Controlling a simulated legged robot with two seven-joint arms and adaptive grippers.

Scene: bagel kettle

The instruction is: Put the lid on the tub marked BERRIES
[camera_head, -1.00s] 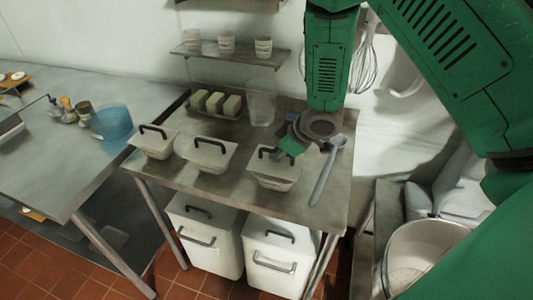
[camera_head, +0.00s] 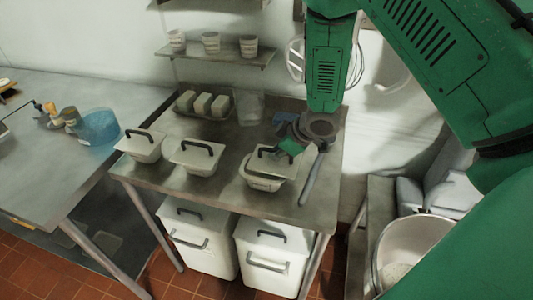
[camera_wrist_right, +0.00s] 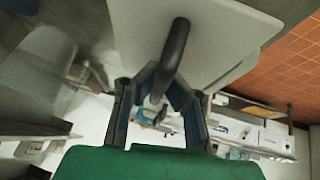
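Three pale tubs stand in a row on the steel table: left tub (camera_head: 138,156), middle tub (camera_head: 197,166) and right tub (camera_head: 263,184). Their labels are not legible to me. The left and middle tubs have lids with black handles. A pale lid (camera_head: 279,166) with a black handle is over the right tub, set off to its right. My right gripper (camera_head: 289,149) is at this lid; in the right wrist view its fingers (camera_wrist_right: 160,100) close around the black handle (camera_wrist_right: 174,55). Whether the lid touches the rim is unclear. My left gripper is not in view.
A grey-handled utensil (camera_head: 312,180) lies right of the right tub. Behind are a tray of pale blocks (camera_head: 202,104), a clear container (camera_head: 250,108) and a shelf with cups (camera_head: 211,43). White bins (camera_head: 200,236) stand below. A metal pot (camera_head: 413,250) is at right.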

